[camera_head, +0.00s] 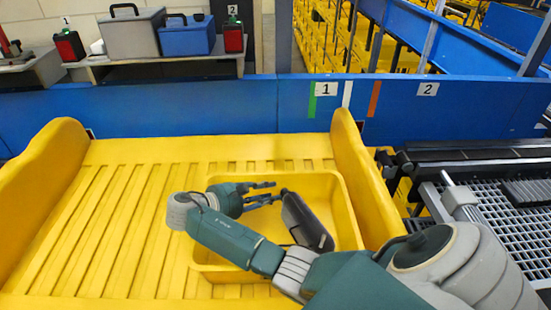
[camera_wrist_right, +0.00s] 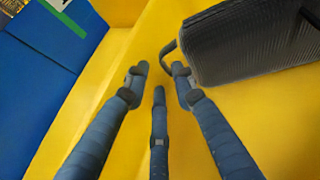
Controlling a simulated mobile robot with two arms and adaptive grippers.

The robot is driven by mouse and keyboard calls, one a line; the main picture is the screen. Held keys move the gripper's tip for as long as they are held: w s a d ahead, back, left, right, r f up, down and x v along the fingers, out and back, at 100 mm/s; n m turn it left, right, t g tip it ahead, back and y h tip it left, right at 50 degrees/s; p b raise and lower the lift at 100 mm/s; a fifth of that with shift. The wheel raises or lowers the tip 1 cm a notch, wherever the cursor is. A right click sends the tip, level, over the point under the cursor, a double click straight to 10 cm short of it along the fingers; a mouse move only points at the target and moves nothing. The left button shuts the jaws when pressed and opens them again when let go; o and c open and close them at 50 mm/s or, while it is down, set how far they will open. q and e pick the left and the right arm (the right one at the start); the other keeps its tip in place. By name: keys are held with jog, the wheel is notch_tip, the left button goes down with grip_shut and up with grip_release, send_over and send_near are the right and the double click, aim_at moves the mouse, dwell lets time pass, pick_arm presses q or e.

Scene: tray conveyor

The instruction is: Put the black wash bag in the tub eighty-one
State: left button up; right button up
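The black wash bag (camera_head: 307,222) is inside the yellow tub (camera_head: 350,215), slanted, toward the tub's right side. In the right wrist view the bag (camera_wrist_right: 250,42) shows dark ribbed fabric and a small strap loop at its left end. My right gripper (camera_head: 276,191) is over the tub, just left of the bag's upper end. In the right wrist view its fingers (camera_wrist_right: 160,72) are spread, with nothing between them; the right finger is close to the strap loop, and I cannot tell if they touch. No number is readable on the tub. My left gripper is not in view.
The tub stands on a yellow slatted tray (camera_head: 110,215) with raised end walls. A blue rail (camera_head: 200,106) with number labels runs behind. Cases stand on a shelf (camera_head: 160,62) at back left. A grey roller and grid section (camera_head: 500,215) lies right.

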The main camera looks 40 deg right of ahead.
jog(key=shift+v, duration=2)
